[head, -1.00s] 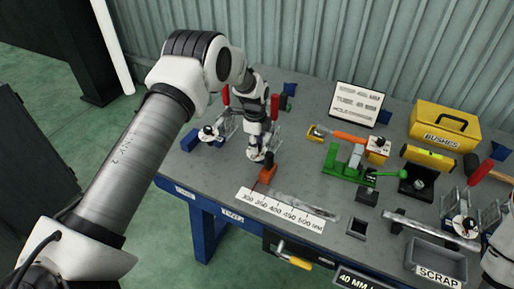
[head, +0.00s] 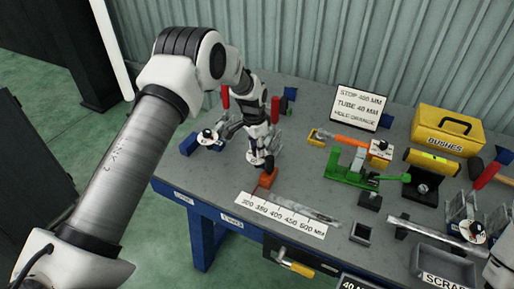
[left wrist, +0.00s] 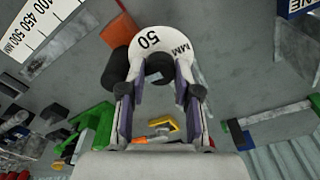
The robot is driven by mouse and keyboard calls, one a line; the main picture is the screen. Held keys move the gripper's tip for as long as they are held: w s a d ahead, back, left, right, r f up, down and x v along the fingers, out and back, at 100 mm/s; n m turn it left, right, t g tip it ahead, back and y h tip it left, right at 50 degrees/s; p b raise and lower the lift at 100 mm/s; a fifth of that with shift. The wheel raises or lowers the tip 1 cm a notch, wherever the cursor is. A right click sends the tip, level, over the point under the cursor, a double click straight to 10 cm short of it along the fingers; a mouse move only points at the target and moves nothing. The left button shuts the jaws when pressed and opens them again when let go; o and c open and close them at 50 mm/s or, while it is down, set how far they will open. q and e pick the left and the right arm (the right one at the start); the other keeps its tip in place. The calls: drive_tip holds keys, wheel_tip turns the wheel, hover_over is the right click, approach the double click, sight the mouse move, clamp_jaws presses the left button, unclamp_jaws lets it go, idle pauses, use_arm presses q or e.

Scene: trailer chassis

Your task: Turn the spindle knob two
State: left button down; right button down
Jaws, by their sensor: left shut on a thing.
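My left gripper (head: 260,158) is at the middle unit, reaching down from above. The left unit's disc (head: 208,138) and the right unit's disc (head: 473,232) are untouched.
An orange block (head: 264,177) stands just in front of the middle unit, by the white scale (head: 283,214). A green clamp (head: 345,172), yellow BUSHES box (head: 447,128), sign (head: 357,107) and SCRAP tray (head: 442,262) are to the right. The bench's front-left corner is clear.

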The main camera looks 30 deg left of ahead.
use_arm(q)
drive_tip(key=n, duration=0.4)
drive_tip(key=shift+s+f+n, duration=0.25)
drive_tip(key=shift+n, duration=0.05)
drive_tip(key=n, duration=0.5)
drive_tip(key=shift+n, duration=0.3)
drive_tip(key=n+p, duration=0.1)
drive_tip(key=n, duration=0.7)
drive_tip(key=shift+d+n, duration=0.1)
drive_tip(key=shift+n, duration=0.3)
drive_tip(key=shift+y, duration=0.3)
drive_tip(key=c, duration=0.8)
unclamp_jaws()
drive_tip(key=shift+w, duration=0.1)
drive_tip(key=shift+r, duration=0.1)
